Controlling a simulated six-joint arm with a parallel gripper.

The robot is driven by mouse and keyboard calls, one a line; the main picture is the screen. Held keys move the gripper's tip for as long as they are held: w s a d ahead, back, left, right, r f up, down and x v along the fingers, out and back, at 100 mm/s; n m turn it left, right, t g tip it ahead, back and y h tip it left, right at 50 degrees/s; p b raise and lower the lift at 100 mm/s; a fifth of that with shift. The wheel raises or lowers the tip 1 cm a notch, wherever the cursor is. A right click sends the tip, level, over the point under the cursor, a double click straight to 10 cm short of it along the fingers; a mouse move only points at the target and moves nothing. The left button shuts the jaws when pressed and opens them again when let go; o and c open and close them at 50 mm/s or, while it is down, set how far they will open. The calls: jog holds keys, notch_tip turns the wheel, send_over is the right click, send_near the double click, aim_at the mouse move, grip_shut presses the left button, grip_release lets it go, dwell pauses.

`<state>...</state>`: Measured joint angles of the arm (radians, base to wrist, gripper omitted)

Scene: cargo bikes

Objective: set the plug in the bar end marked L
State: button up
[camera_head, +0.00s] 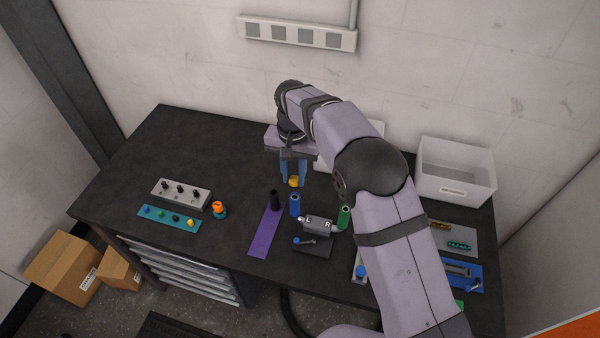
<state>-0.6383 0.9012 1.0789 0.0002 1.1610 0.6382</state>
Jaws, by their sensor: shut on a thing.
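My gripper (294,177) points down with its blue fingers shut on a yellow plug (294,182). In the picture the plug is just above the open top of a blue upright tube (295,206); the gap in depth is hard to judge. A green upright tube (344,218) stands to the right, with a grey clamp (318,224) between the two tubes. These look like the bar ends; no letter L is readable at this size. A black upright tube (274,200) stands at the far end of a purple strip (266,232), left of the blue one.
A teal strip (155,217) with several coloured plugs, a grey block (181,193) with black knobs and an orange-topped piece (219,210) lie at left. A white bin (455,185) stands at back right. My arm hides part of the right side. The far-left tabletop is clear.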

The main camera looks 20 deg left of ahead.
jog(key=shift+f, duration=0.2)
jog(key=shift+f+b, duration=0.95)
jog(key=shift+f, duration=0.95)
jog(key=shift+d+f+b, duration=0.1)
jog(key=shift+f+b, duration=0.4)
jog(key=shift+f, duration=0.45)
dwell(0.5)
jog(key=o, duration=1.1)
jog(key=shift+r+b, duration=0.65)
jog(key=shift+r, duration=0.2)
jog(key=shift+r+b, duration=1)
jog(key=shift+r, duration=1.85)
